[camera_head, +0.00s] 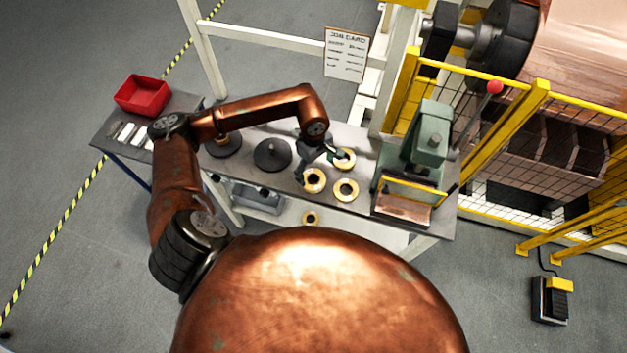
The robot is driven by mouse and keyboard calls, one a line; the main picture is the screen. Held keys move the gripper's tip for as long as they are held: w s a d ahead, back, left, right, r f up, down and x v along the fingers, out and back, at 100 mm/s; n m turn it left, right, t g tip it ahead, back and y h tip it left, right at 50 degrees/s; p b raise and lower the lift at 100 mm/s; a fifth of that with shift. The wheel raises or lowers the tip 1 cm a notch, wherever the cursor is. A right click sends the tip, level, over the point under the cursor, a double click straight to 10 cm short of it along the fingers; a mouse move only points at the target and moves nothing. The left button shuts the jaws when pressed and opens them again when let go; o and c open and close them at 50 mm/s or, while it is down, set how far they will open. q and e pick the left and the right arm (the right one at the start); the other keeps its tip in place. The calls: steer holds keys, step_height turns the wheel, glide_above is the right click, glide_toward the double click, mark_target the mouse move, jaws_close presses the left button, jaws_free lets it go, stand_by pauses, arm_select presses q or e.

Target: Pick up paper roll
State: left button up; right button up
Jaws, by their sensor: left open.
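Several ring-shaped rolls with tan rims and pale faces lie on the grey workbench (240,175). One roll (314,181) is just in front of my left gripper, a second roll (345,190) is to its right, and a third roll (343,159) is behind that one. I cannot tell which one is the paper roll. My left gripper (319,166) is open above the bench, among the rolls. One finger overlaps the edge of the rear roll in the picture; whether it touches is unclear. My right gripper is not in view.
A green press (427,140) stands right of the rolls. Black discs (272,154) lie to the left, with a red bin (142,95) and white pieces beyond. Another roll (311,218) is on the lower shelf. A yellow fence (500,130) stands at the right.

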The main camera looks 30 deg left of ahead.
arm_select(q)
steer(key=shift+y, duration=0.3)
steer(key=f, duration=0.2)
steer(key=f+p, duration=0.1)
steer(key=f, duration=0.2)
steer(key=a+f+p, duration=0.1)
steer(key=f, duration=0.1)
steer(key=shift+w+f, duration=0.25)
steer(key=shift+f, duration=0.15)
steer(key=shift+c, duration=0.4)
steer(key=c, duration=1.2)
steer(key=shift+r, duration=0.1)
